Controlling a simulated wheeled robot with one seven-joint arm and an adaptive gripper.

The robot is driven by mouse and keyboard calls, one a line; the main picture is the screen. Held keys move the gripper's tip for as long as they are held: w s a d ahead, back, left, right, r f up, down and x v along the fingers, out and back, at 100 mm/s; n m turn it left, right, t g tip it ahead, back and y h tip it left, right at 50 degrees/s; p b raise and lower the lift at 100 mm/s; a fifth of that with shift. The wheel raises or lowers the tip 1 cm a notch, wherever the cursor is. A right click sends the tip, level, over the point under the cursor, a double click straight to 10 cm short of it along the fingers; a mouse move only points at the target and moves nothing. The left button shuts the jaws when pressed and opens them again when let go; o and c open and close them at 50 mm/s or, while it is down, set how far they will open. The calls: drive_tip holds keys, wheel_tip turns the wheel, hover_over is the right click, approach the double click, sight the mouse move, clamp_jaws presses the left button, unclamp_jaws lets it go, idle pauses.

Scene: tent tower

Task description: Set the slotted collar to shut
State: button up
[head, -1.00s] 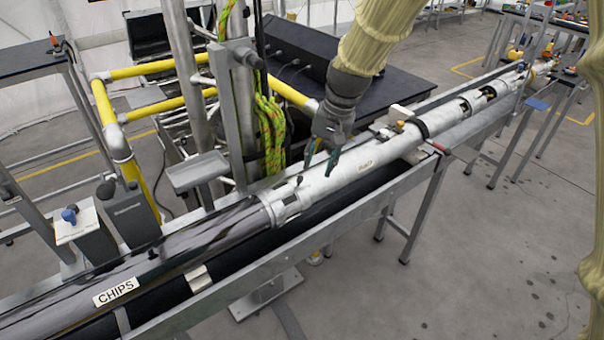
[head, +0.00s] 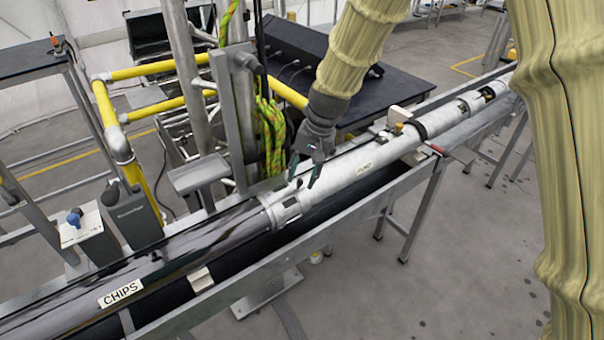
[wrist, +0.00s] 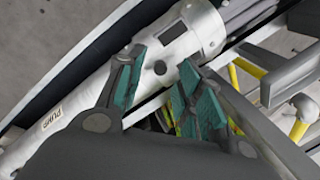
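The slotted collar (head: 284,207) is a pale metal ring with dark slots, at the near end of the white pump tube (head: 350,174), where the dark tube meets it. In the wrist view the collar (wrist: 203,27) is at the top centre, with dark openings beside it. My gripper (head: 304,170) is open and empty, above and slightly to the right of the collar in the head view. In the wrist view its green-padded fingers (wrist: 158,82) are spread, with the tube seen beyond and between them. The fingers look apart from the collar. I cannot tell whether the collar is open or shut.
The dark tube marked CHIPS (head: 190,255) runs to the lower left. An upright metal post (head: 238,120) with coiled green rope (head: 268,140) stands behind the collar. A grey tray (head: 200,175) and yellow rails (head: 110,120) are to its left.

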drive_tip(key=shift+x, duration=0.9)
drive_tip(key=shift+c, duration=0.2)
clamp_jaws()
